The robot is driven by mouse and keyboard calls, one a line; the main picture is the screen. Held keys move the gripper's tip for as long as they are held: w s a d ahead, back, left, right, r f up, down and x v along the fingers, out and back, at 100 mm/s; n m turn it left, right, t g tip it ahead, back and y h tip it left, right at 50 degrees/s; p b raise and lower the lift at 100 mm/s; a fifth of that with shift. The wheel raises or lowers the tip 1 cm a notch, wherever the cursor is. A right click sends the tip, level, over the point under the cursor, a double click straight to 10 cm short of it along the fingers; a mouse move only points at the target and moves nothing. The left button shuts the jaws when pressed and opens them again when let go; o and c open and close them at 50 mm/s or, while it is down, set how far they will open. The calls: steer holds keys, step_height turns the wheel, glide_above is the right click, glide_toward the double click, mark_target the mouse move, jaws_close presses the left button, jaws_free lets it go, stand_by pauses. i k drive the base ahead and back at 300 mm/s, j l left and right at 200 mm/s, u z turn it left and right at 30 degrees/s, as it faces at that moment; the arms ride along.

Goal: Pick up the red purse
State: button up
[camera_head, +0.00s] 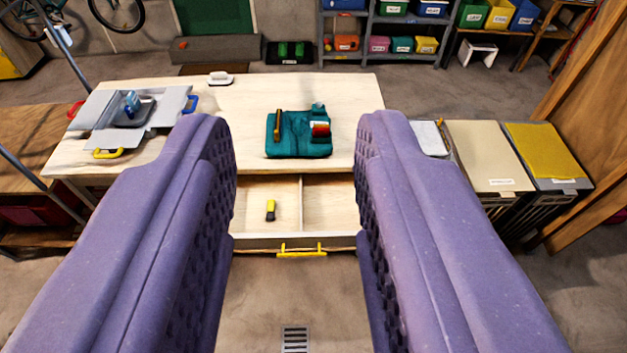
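My gripper (293,125) is open and empty, with its two purple fingers wide apart and pointing toward the wooden table (340,95). I cannot clearly pick out a red purse. A small red and dark item (320,129) lies on the right part of a folded teal cloth or bag (290,148) on the table; it is too small to tell what it is. The teal thing shows between the fingers, farther off. A brown strip (277,126) lies on its left part.
A drawer (335,205) with a yellow handle (301,252) stands open, holding a small yellow and black item (270,210). A grey opened case (170,108) lies at table left. Hampers (490,160) stand at right. Shelves (365,35) with coloured bins stand behind.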

mark_target(319, 131)
steer(key=i+l, duration=0.2)
steer(key=i, duration=0.25)
steer(key=i+l, duration=0.2)
steer(key=i, duration=0.25)
steer(key=i+l, duration=0.2)
steer(key=i, duration=0.25)
steer(key=i+l, duration=0.15)
steer(key=i, duration=0.65)
